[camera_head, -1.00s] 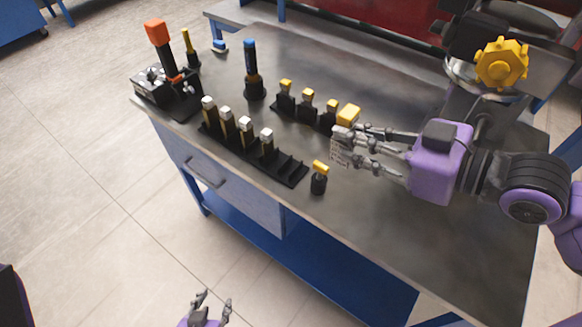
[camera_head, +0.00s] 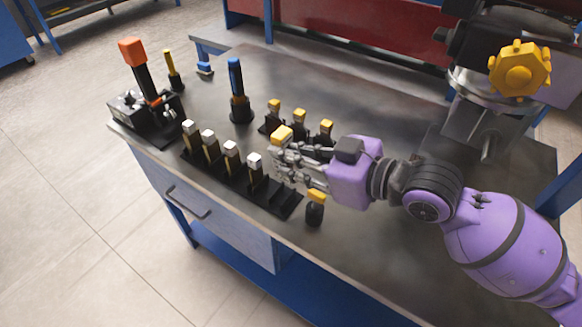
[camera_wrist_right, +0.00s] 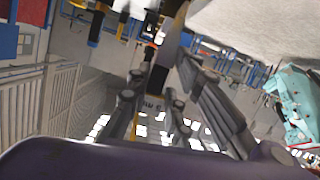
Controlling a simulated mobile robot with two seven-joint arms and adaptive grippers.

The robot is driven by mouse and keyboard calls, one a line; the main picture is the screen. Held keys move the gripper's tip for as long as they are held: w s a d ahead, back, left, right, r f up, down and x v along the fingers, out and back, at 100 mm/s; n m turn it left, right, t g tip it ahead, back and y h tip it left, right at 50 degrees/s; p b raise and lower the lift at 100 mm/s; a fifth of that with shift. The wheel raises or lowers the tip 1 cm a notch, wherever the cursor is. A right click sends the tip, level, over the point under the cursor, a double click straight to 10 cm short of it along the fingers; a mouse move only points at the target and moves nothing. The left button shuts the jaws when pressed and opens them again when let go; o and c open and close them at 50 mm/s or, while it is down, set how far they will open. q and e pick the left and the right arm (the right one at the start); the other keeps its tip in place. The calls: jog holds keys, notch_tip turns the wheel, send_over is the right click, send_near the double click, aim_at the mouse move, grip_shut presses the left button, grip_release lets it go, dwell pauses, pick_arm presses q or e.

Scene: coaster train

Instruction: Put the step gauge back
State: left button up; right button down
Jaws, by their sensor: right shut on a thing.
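My right gripper (camera_head: 282,160) is shut on a yellow-topped piece (camera_head: 281,134), which I take to be the step gauge. The fingers hide most of its body. It is held above the workbench, behind the right end of the front black rack (camera_head: 283,205). That rack holds several white-topped pieces (camera_head: 231,150) at its left and middle, with open slots at its right end. In the right wrist view my fingers (camera_wrist_right: 150,105) close around a dark shape, but details are unclear. My left gripper is not in view.
A back rack holds yellow-topped pieces (camera_head: 299,117) close behind my fingers. A small yellow-topped piece (camera_head: 315,205) stands alone below my right wrist. A blue-topped tool (camera_head: 236,85) and an orange-topped fixture (camera_head: 134,52) stand left. The bench (camera_head: 400,265) is clear at the front right.

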jog(key=shift+w+a+f, duration=0.15)
jog(key=shift+f, duration=0.8)
jog(key=shift+w+a+f, duration=0.1)
jog(key=shift+f, duration=0.85)
pick_arm(q)
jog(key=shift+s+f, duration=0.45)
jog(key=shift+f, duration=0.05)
jog(key=shift+b, duration=0.35)
pick_arm(e)
jog(key=shift+f, duration=0.55)
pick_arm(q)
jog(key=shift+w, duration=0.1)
pick_arm(e)
jog(key=c, duration=1.6)
grip_release()
jog(key=shift+f, duration=0.1)
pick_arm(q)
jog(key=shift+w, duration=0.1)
